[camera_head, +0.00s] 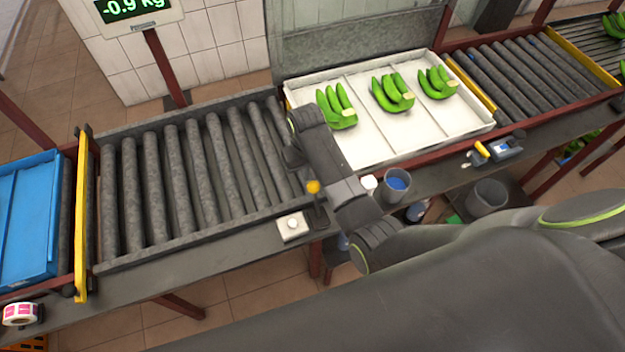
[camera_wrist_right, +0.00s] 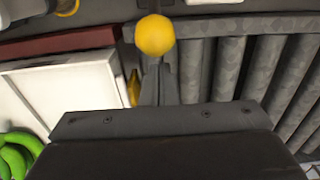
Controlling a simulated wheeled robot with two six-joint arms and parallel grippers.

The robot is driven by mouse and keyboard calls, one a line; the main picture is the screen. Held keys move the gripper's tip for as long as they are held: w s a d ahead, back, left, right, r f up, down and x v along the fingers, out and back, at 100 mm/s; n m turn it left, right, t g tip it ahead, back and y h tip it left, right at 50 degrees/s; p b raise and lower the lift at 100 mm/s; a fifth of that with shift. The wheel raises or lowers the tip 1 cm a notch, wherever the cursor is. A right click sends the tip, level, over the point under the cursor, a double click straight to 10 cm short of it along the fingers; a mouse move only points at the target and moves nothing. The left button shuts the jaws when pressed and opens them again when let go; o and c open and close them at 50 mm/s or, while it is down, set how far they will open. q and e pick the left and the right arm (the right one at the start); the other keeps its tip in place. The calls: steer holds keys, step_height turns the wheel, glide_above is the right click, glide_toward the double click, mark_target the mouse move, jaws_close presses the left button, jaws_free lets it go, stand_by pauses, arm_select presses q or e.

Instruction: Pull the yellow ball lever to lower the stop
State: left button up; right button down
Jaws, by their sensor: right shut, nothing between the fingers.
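The yellow ball lever (camera_head: 313,187) stands on the front rail of the roller conveyor, its dark stem below the ball. Its ball also shows in the right wrist view (camera_wrist_right: 155,36), just beyond the fingertips. My right gripper (camera_wrist_right: 158,78) is shut and empty, close to the ball; I cannot tell whether it touches. In the head view my right arm hides most of that gripper. A yellow stop bar (camera_head: 82,215) stands across the left end of the rollers, and another yellow bar (camera_head: 470,85) lies right of the white tray. My left gripper is not in view.
A white button box (camera_head: 292,226) sits left of the lever. The white tray (camera_head: 375,150) holds green banana bunches (camera_head: 392,93). The grey rollers (camera_head: 200,165) are bare. A blue crate (camera_head: 28,215) is at far left.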

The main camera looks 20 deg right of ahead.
mark_target(318, 208)
steer(key=shift+f, duration=0.95)
steer(key=shift+s+r+p, duration=0.15)
steer(key=shift+s+p, duration=0.65)
steer(key=shift+s, duration=0.8)
steer(key=shift+s+d, duration=0.15)
steer(key=shift+s, duration=2.75)
steer(key=shift+w, duration=0.65)
